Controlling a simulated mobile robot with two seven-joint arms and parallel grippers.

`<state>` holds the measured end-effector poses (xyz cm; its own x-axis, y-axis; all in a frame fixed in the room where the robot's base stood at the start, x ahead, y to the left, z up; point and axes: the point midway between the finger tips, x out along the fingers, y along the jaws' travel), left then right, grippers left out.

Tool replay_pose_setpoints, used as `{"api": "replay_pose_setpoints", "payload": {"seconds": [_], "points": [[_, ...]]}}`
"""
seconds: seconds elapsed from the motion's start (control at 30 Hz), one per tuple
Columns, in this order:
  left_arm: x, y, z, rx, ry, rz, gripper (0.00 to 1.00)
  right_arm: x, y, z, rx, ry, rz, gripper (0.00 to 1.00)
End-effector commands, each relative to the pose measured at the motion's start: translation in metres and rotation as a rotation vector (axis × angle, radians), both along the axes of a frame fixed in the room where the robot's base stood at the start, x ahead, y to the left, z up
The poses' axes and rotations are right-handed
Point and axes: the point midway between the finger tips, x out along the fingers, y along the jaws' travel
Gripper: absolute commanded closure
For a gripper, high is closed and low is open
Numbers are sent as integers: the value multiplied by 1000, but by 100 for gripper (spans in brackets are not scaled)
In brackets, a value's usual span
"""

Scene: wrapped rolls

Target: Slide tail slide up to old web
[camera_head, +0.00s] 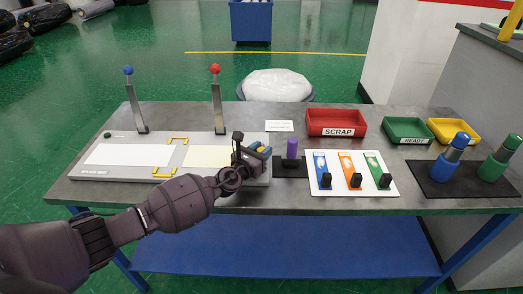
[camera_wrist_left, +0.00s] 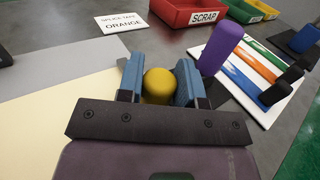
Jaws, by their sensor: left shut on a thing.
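My left gripper (camera_head: 262,150) is over the right end of the grey splice bed (camera_head: 105,172). In the left wrist view its blue fingers (camera_wrist_left: 160,85) are shut on a yellow knob (camera_wrist_left: 159,86), one on each side. A white sheet (camera_head: 128,154) lies on the bed's left part. A cream sheet (camera_head: 207,156) lies on the right part, partly hidden by my gripper. A narrow grey strip with yellow corner marks (camera_head: 178,139) lies between the two sheets; I cannot tell the exact gap. My right gripper is not in view.
Blue-knobbed (camera_head: 128,70) and red-knobbed (camera_head: 215,69) levers stand upright behind the bed. A purple cylinder (camera_head: 292,149) stands close right of my gripper. A white board (camera_head: 318,187) with blue, orange and green strips, a red SCRAP bin (camera_head: 336,121) and a card reading ORANGE (camera_wrist_left: 122,22) are nearby.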

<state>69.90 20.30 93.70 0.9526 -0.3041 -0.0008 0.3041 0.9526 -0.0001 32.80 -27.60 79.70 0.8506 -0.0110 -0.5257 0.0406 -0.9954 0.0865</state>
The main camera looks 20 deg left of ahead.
Motion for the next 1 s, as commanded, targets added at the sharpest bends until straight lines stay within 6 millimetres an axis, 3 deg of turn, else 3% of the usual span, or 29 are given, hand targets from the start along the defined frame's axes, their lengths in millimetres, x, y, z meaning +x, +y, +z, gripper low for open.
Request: {"api": "replay_pose_setpoints", "payload": {"seconds": [0.17,0.5,0.83,0.87,1.0], "points": [[-1,4,-1,1,0,1,100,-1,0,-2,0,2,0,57],[-14,49,-3,0,1,1,100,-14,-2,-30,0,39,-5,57],[-15,54,0,1,0,3,100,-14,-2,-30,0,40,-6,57],[-15,54,0,1,0,3,65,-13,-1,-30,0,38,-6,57],[-15,54,0,1,0,3,44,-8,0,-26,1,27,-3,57]]}}
